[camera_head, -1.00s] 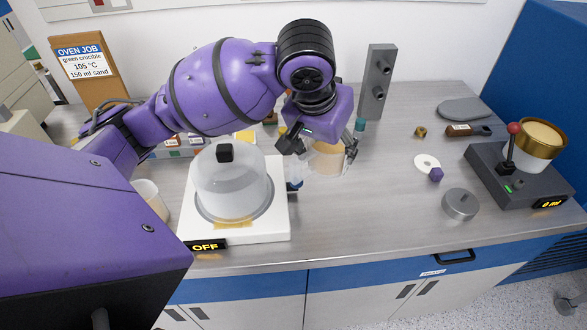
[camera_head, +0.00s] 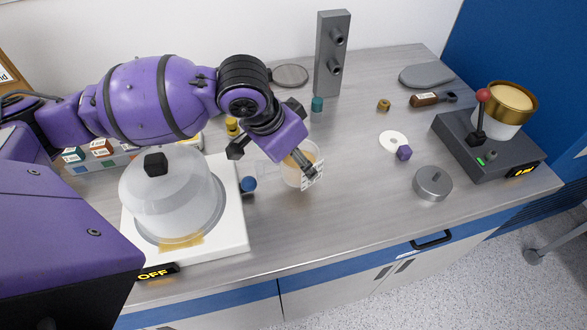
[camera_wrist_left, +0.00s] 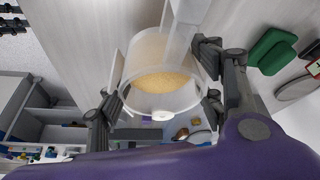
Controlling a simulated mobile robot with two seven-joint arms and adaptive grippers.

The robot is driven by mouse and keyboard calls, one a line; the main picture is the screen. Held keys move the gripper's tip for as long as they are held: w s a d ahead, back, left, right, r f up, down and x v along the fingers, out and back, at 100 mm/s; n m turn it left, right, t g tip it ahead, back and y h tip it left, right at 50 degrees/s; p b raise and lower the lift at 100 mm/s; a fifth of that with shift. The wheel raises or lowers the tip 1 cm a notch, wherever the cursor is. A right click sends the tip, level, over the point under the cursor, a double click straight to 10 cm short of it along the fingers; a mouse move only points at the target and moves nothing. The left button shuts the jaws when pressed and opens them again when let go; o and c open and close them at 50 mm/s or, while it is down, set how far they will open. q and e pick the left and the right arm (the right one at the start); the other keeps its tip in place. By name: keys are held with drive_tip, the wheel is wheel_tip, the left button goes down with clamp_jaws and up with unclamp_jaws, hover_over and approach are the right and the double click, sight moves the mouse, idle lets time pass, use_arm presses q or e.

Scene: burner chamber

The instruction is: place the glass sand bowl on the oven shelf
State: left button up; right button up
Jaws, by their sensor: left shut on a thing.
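The glass bowl (camera_head: 290,176) of tan sand is at my left gripper (camera_head: 309,168), right of the hot plate in the head view. In the left wrist view the clear bowl (camera_wrist_left: 150,100) with its sand lies between the two dark fingers of my left gripper (camera_wrist_left: 158,112), which is shut on it. The gripper and a white label-like patch hide part of the bowl in the head view. I cannot tell how far the bowl is above the bench. No oven shelf can be made out. My right gripper is not in view.
A white hot plate (camera_head: 235,232) reading OFF carries a clear dome (camera_head: 170,195). A grey stand (camera_head: 332,55) is behind. A grey lever device (camera_head: 500,150), a metal disc (camera_head: 432,183) and a purple block (camera_head: 404,153) are at right. The front middle of the bench is clear.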

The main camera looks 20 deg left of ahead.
use_arm(q)
drive_tip(key=shift+w+f, duration=0.1)
drive_tip(key=shift+f, duration=2.25)
drive_tip(key=shift+f, duration=0.15)
drive_tip(key=o, duration=1.4)
